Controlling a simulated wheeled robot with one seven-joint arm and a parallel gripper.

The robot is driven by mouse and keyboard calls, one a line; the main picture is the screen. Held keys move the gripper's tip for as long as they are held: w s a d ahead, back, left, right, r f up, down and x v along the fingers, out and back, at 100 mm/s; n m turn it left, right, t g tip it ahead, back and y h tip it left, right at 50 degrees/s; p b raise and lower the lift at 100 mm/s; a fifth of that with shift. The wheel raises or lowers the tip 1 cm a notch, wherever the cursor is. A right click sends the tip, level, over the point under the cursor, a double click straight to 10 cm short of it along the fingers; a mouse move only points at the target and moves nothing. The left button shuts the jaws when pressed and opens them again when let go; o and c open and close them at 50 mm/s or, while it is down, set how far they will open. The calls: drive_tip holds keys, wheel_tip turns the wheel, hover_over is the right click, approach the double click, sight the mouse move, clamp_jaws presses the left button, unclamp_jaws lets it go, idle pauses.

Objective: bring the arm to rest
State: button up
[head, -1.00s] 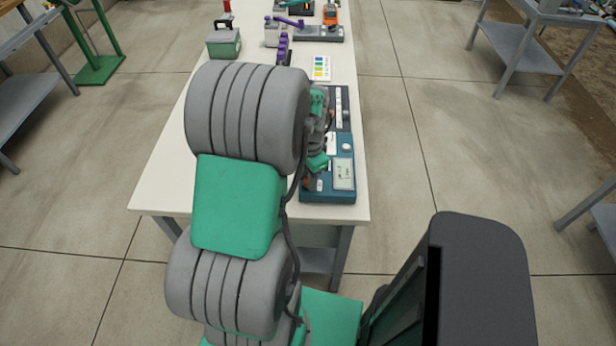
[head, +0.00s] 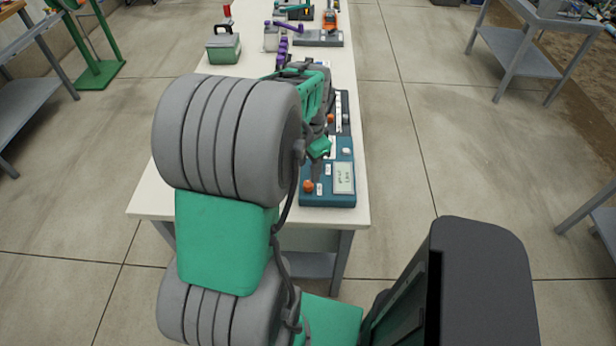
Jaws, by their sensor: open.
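My arm, grey and green, rises from the bottom of the head view and reaches over the white bench (head: 160,190). My gripper (head: 321,143) is partly hidden behind the arm's large grey joint. Its green finger part shows above the blue-green meter box (head: 328,186), close to its far end. The jaws are open, and I see nothing held. I cannot tell whether the gripper touches the box. The box has a screen, an orange knob and a pale knob.
A darker device (head: 343,105) lies just beyond the box. Grey side tables (head: 525,60) flank the bench; open floor lies between.

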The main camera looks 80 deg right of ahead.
drive_tip(key=shift+r, duration=0.5)
drive_tip(key=shift+n, duration=1.1)
drive_tip(key=a+f+n, duration=0.3)
drive_tip(key=a+n, duration=0.2)
drive_tip(key=a, duration=0.1)
drive_tip(key=w+a+r+n, duration=0.3)
drive_tip(key=w+a+n, duration=0.3)
drive_tip(key=w+a, duration=0.25)
drive_tip(key=w+a+r+n, duration=0.2)
drive_tip(key=w+a+n, duration=0.3)
drive_tip(key=w+a, duration=0.35)
drive_tip(key=w+a+r+n+t, duration=0.1)
drive_tip(key=w+a+n, duration=0.3)
drive_tip(key=a, duration=0.5)
drive_tip(key=w+a+r+n+t, duration=0.2)
drive_tip(key=w+a+r+n, duration=0.2)
drive_tip(key=a, duration=0.5)
drive_tip(key=shift+w+r, duration=0.15)
drive_tip(key=shift+w, duration=0.1)
